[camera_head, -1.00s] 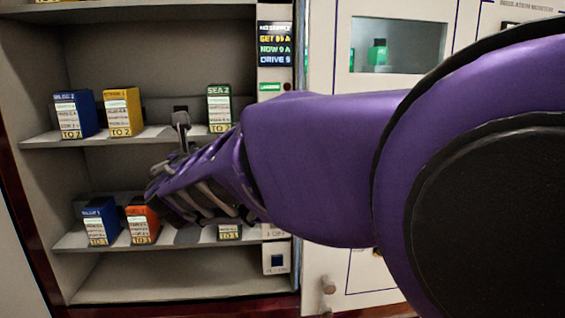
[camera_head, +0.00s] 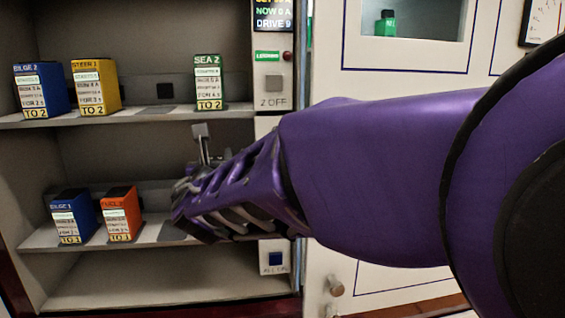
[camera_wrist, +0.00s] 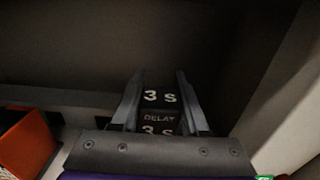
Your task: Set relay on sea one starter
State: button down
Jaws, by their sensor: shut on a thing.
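My gripper (camera_wrist: 160,78) is shut on a dark relay block (camera_wrist: 160,97) marked "3 s" and "DELAY" in white. In the wrist view the relay sits between the two fingers, in front of the dim back of a shelf bay. The SEA 1 starter is hidden behind my arm there. A green edge (camera_wrist: 265,178) at the bottom right of the wrist view may be its top. Whether the relay touches a socket I cannot tell.
An orange FUEL 1 box (camera_head: 121,214) and a blue BILGE 1 box (camera_head: 73,217) stand on the lower shelf, left of my gripper. A switch panel (camera_head: 274,85) borders the bay's right.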

jog(key=shift+w, duration=0.1)
jog(key=shift+d, duration=0.1)
jog(key=shift+c, duration=2.1)
grip_release()
jog(key=shift+f, duration=0.1)
